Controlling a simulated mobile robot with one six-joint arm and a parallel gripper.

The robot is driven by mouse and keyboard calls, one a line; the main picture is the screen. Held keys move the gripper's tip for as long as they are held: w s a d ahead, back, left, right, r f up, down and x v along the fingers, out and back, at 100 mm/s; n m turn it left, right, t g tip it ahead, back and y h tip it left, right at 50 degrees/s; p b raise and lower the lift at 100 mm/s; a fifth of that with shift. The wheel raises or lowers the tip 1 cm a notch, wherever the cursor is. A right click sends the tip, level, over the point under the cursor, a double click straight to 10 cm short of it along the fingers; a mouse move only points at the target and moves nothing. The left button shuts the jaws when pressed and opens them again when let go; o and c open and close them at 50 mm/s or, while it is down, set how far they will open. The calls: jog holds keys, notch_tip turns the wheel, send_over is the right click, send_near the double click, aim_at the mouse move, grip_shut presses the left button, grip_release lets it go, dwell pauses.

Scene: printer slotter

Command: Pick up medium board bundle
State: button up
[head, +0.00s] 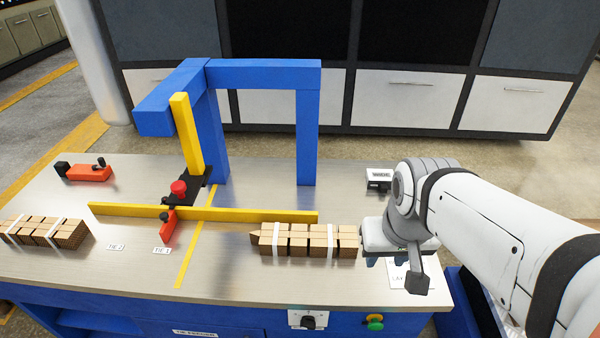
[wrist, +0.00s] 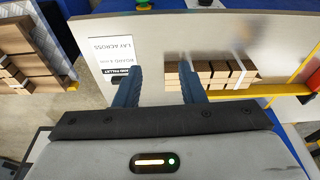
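A bundle of brown boards (head: 305,241) with two white bands lies on the metal table along the yellow fence, just left of my gripper. In the wrist view this bundle (wrist: 212,76) lies beyond and beside the right finger. A second banded bundle (head: 42,232) lies at the table's left end. I cannot tell which one is the medium bundle. My gripper (wrist: 158,85) is open and empty; its two blue fingers are apart, near the bundle's right end in the head view. The wrist partly covers the area there.
A blue frame (head: 262,75) with a yellow post stands at the table's back. A yellow fence (head: 250,215) and red clamp (head: 170,226) cross the middle. A printed sheet (wrist: 113,58) lies by the gripper. Stacked brown boards (wrist: 40,45) show beyond the table's edge.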

aim_at(304, 234)
jog(key=shift+o, duration=0.4)
jog(key=shift+d, duration=0.1)
